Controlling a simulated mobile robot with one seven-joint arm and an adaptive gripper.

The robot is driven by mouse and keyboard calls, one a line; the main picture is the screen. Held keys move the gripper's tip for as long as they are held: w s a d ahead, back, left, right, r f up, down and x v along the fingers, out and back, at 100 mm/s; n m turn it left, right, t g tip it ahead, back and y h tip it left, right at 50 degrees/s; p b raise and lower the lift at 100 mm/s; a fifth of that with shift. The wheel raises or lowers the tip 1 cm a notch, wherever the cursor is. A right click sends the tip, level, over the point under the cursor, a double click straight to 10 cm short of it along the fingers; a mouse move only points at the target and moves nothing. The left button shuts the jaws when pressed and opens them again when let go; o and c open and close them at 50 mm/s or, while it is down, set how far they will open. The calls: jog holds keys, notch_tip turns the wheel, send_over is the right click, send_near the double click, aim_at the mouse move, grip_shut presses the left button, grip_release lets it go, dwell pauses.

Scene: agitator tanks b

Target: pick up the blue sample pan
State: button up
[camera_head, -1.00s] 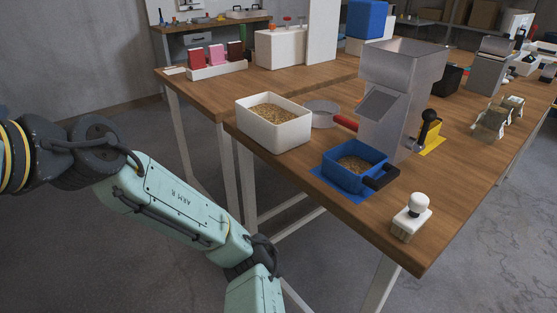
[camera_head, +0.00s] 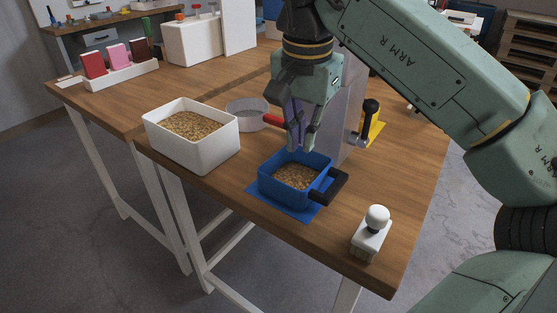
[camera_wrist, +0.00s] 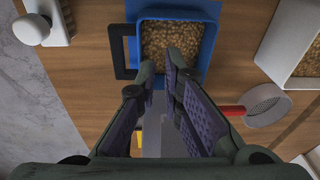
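The blue sample pan (camera_head: 266,188) sits on a blue mat (camera_head: 309,213) near the front edge of the wooden table. It holds brown grain, and its black handle (camera_head: 331,189) points right. My gripper (camera_head: 302,146) hangs just above the pan's back side, pointing down. In the wrist view my gripper (camera_wrist: 168,66) has its two fingers apart with nothing between them. There the fingertips overlap the near rim of the blue sample pan (camera_wrist: 208,60), and its black handle (camera_wrist: 118,50) is on the left. Contact with the pan cannot be told.
A white bin of grain (camera_head: 205,152) stands left of the pan, with a red-handled sieve (camera_head: 247,115) behind. A white-knobbed brush (camera_head: 372,235) stands at the right front. A metal hopper machine (camera_head: 350,110) is partly hidden behind my arm. Bare tabletop lies right of the pan.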

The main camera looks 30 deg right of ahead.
aim_at(319, 176)
jog(key=d, duration=0.1)
jog(key=s+d, duration=0.1)
jog(key=d, duration=0.1)
jog(key=shift+s+f+m+g+h, duration=0.15)
jog(key=shift+f+m+g+h, duration=0.15)
notch_tip(319, 176, down, 4)
jog(key=shift+d+r, duration=0.15)
jog(key=shift+r, duration=0.05)
jog(key=shift+d+f+p, duration=0.15)
jog(key=shift+f+p, duration=0.25)
jog(key=shift+f, duration=1.15)
jog(key=shift+d+f+p, duration=0.1)
jog(key=shift+f+p, duration=0.25)
jog(key=shift+f, duration=1.15)
jog(key=shift+c, duration=0.4)
grip_shut()
jog(key=shift+w+r, duration=0.2)
